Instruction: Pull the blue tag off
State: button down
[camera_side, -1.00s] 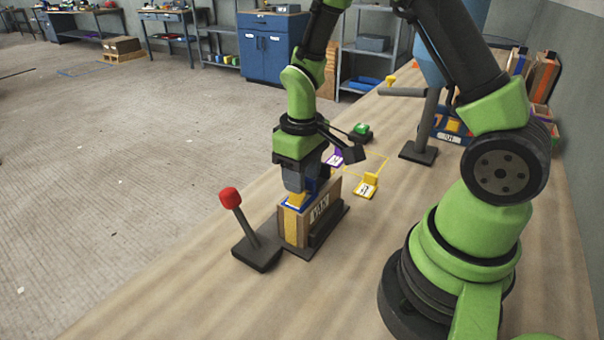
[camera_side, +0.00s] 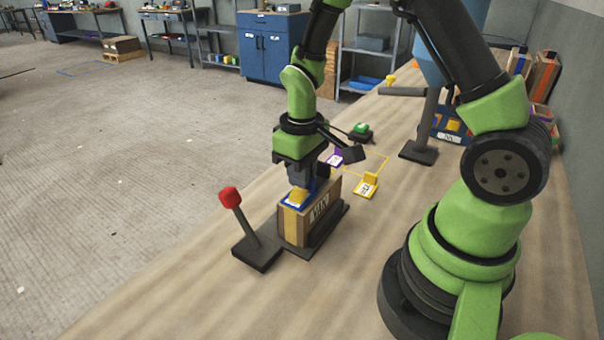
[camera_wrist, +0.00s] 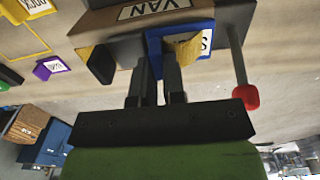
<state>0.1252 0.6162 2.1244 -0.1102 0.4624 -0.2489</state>
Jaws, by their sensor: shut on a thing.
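My gripper (camera_side: 309,186) points down at the block's top. Its two dark fingers (camera_wrist: 160,80) are close together, with a blue strip of the tag between them. The gripper is shut on the blue tag beside the yellow wedge. The fingers partly hide the tag, and the grip's depth cannot be seen.
A red-knobbed lever (camera_side: 229,198) stands close left of the block. A yellow tag (camera_side: 366,187) and a purple tag (camera_side: 335,159) stand behind it near a yellow outline. A green button (camera_side: 361,128) and a grey post (camera_side: 427,125) are farther back. The front of the table is clear.

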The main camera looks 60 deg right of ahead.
jog(key=shift+r, duration=0.55)
notch_tip(320, 180, up, 10)
dwell(1.2)
jog(key=shift+f, duration=0.1)
